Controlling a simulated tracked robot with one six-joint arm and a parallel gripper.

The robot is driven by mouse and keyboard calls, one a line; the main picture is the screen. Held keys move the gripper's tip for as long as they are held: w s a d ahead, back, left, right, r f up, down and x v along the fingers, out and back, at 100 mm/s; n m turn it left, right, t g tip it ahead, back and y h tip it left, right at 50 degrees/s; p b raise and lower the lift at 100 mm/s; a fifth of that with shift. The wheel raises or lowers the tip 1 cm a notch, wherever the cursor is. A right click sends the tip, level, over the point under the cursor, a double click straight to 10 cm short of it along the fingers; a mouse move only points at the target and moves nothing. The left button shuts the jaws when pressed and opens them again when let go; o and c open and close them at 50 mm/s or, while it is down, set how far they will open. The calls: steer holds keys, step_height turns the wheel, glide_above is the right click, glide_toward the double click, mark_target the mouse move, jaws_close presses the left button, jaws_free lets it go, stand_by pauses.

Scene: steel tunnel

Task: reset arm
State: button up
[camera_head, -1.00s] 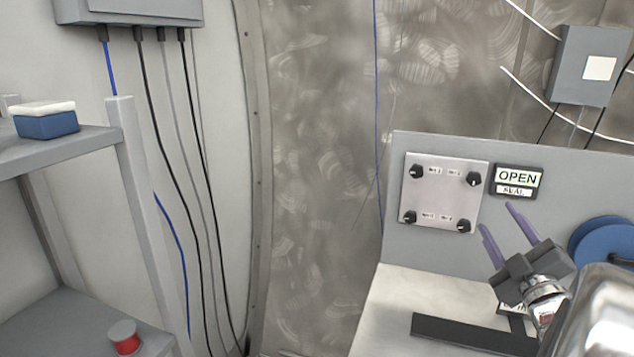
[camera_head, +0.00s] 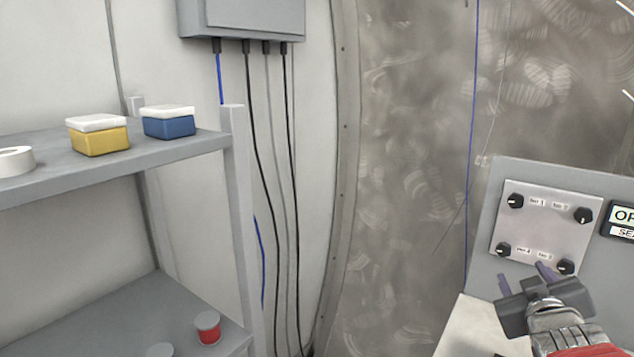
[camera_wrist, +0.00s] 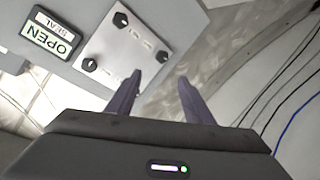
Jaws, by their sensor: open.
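My gripper (camera_head: 524,279) is at the lower right of the head view, in front of the grey panel with the knob plate (camera_head: 545,222). Its two purple fingers are apart, with nothing between them. In the wrist view my gripper (camera_wrist: 160,97) also shows open and empty, with the knob plate (camera_wrist: 124,46) beyond the left finger. The plate carries several black knobs. An OPEN/SEAL sign (camera_head: 622,221) is cut off at the right edge of the head view and shows whole in the wrist view (camera_wrist: 54,38).
A grey shelf (camera_head: 60,180) at the left holds a yellow box (camera_head: 98,136), a blue box (camera_head: 168,122) and a white ring (camera_head: 15,161). A red can (camera_head: 208,328) stands on the lower shelf. Cables hang from a wall box (camera_head: 245,15). A pale bench (camera_head: 465,330) lies below the panel.

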steer(key=s+a+f+g+y, duration=0.2)
steer(key=s+a, duration=0.3)
steer(key=a, duration=0.3)
steer(key=s+a+f+g+y, duration=0.2)
steer(key=s+a+f+g, duration=0.1)
steer(key=a, duration=0.6)
steer(key=s+a+f+m+g+y, duration=0.1)
steer(key=s+a+f+g+y, duration=0.1)
steer(key=s+a+f, duration=0.3)
steer(key=s+a+g, duration=0.1)
steer(key=s+a, duration=0.2)
steer(key=a, duration=0.1)
steer(key=shift+a+y, duration=0.25)
steer(key=shift+y, duration=0.05)
